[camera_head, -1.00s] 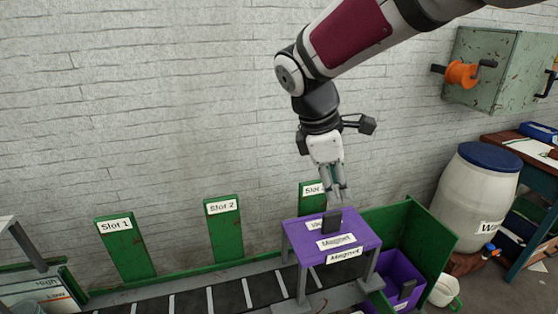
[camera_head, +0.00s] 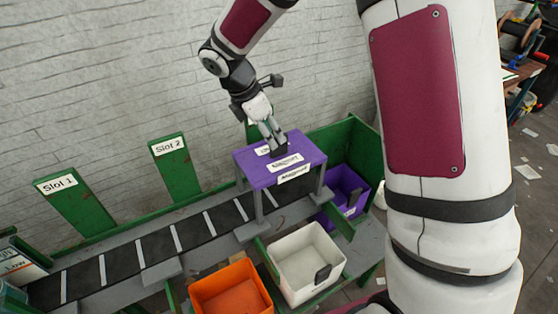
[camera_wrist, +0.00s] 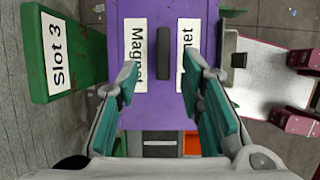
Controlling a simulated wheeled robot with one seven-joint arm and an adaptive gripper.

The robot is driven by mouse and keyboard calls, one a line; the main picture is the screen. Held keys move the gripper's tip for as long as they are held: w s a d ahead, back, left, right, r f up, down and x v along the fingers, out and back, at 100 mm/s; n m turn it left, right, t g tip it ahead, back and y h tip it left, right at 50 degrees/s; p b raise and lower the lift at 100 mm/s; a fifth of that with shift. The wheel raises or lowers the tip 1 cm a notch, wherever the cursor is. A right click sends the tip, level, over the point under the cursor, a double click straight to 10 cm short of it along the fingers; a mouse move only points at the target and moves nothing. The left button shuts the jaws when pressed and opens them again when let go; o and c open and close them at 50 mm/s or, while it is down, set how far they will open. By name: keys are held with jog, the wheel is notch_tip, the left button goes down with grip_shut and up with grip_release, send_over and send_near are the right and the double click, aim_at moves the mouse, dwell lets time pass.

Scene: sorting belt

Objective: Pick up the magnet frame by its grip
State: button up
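The purple magnet frame (camera_head: 245,165) stands on legs over the belt, with "Magnet" labels on its top and front. Its dark upright grip (camera_head: 279,151) sits on the top plate, partly hidden by my fingers in the head view. My gripper (camera_head: 275,139) is at the grip, pointing down. In the wrist view, my gripper (camera_wrist: 162,72) is open, with teal-padded fingers to the left and right of the grip (camera_wrist: 163,53). Gaps show on both sides, so neither finger appears to touch it. Whether the fingertips are level with the grip is hard to tell.
The belt (camera_head: 140,252) runs left beneath the frame, with green Slot 1 (camera_head: 75,205) and Slot 2 (camera_head: 175,170) posts behind. Orange (camera_head: 228,272), white (camera_head: 300,245) and purple (camera_head: 352,198) bins stand in front and right. A green Slot 3 post (camera_wrist: 60,85) is close left in the wrist view.

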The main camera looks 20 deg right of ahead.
aim_at(279, 154)
jog(key=shift+d+p+x, duration=0.2)
jog(key=shift+p+x, duration=0.25)
jog(key=shift+x, duration=2.3)
jog(key=shift+s+r, duration=0.1)
jog(key=shift+c, duration=0.2)
grip_shut()
